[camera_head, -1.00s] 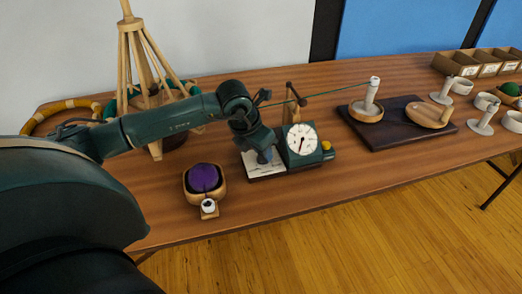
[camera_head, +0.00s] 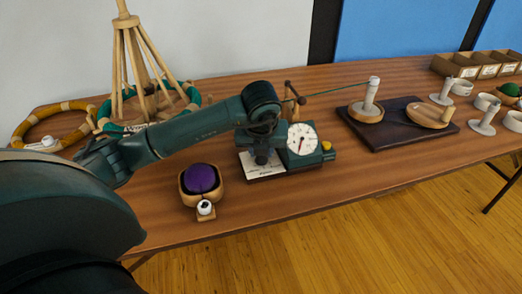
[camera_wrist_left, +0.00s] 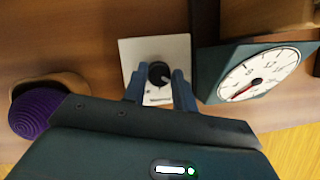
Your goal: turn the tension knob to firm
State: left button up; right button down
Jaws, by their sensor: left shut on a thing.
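The tension knob (camera_wrist_left: 158,72) is a small black round knob on a white plate (camera_wrist_left: 135,52) with markings too small to read. In the left wrist view it sits between the two blue-grey fingers of my left gripper (camera_wrist_left: 159,88), which is shut on it. In the head view my left gripper (camera_head: 262,158) points down over the white plate (camera_head: 246,164) and hides the knob. My right gripper is not in view.
A wooden bowl holds a purple yarn ball (camera_head: 201,178) left of the device. A wooden stand (camera_head: 122,60) and hoops are behind my arm. The table's front right is clear.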

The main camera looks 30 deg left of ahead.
pick_arm(q)
jog(key=shift+n, duration=0.4)
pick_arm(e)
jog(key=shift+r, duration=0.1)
pick_arm(q)
jog(key=o, duration=1)
jog(key=shift+c, duration=0.2)
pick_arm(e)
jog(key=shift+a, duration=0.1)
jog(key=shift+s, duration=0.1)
pick_arm(q)
jog(key=p+v, duration=0.2)
jog(key=v, duration=1.1)
jog(key=shift+w+p, duration=0.15)
jog(key=shift+p, duration=0.15)
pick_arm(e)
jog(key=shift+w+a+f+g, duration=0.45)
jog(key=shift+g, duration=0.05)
pick_arm(q)
jog(key=shift+d+r, duration=0.1)
jog(key=shift+d, duration=0.05)
